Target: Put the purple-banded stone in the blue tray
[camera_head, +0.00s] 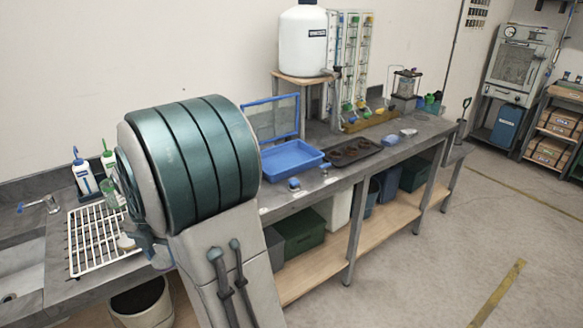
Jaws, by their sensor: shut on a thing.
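The blue tray (288,177) sits on the grey bench right of my arm, with a blue-framed mesh screen upright behind it. Its visible inside looks empty. My gripper (141,246) shows only in part at the left, low over the white wire rack, left of the tray and mostly hidden by my arm. It is shut on a small pale thing (125,242) at its tip. No purple band can be made out on that thing at this size, so I cannot tell whether it is the purple-banded stone.
The white rack (95,232) lies beside a sink, with bottles (84,173) behind it. A white tank (303,42) stands behind. The floor at right is clear.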

